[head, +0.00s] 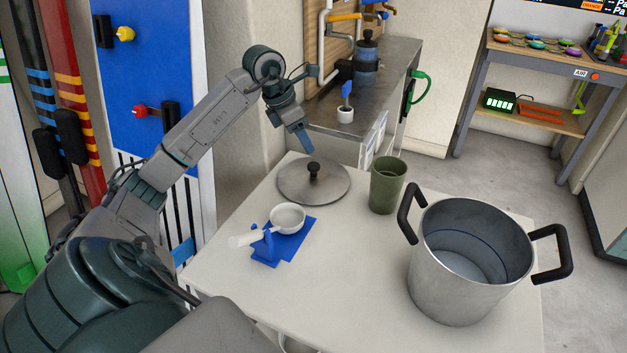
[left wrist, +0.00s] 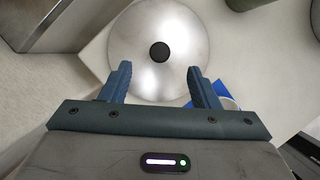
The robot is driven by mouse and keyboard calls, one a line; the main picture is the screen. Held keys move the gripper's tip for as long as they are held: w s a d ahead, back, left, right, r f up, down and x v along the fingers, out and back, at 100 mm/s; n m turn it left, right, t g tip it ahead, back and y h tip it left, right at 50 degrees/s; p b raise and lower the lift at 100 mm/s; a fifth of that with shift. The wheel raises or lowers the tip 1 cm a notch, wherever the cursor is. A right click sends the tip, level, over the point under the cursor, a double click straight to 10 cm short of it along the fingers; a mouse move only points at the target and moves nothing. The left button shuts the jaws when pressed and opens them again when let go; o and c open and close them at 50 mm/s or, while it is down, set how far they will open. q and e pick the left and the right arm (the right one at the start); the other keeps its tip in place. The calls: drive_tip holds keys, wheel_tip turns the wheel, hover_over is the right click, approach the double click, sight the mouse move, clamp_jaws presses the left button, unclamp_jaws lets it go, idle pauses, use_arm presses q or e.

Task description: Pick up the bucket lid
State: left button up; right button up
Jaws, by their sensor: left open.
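The bucket lid (head: 296,186) is a round grey metal disc with a black knob (head: 314,170). It lies flat on the white table near its far left corner. In the left wrist view the lid (left wrist: 160,80) fills the upper middle, with its black knob (left wrist: 159,52) centred just beyond the fingertips. My left gripper (head: 307,148) is above the lid, pointing down, apart from the knob. In the left wrist view its two blue fingers (left wrist: 160,72) are spread wide with nothing between them. The metal bucket (head: 450,290) with two black handles stands open at the table's right. My right gripper is not seen.
A green cup (head: 387,186) stands close to the lid's right side. A white scoop (head: 287,217) rests on a blue holder (head: 290,243) in front of the lid. A metal counter (head: 395,66) lies behind the table. The table's front middle is clear.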

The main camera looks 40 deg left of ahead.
sight(313, 165)
use_arm(q)
drive_tip(key=x, duration=0.5)
drive_tip(key=shift+f, duration=0.2)
drive_tip(key=x, duration=0.5)
drive_tip(key=shift+s+a+f, duration=0.15)
drive_tip(key=shift+s+f, duration=0.1)
drive_tip(key=shift+s, duration=0.05)
drive_tip(key=c, duration=1.1)
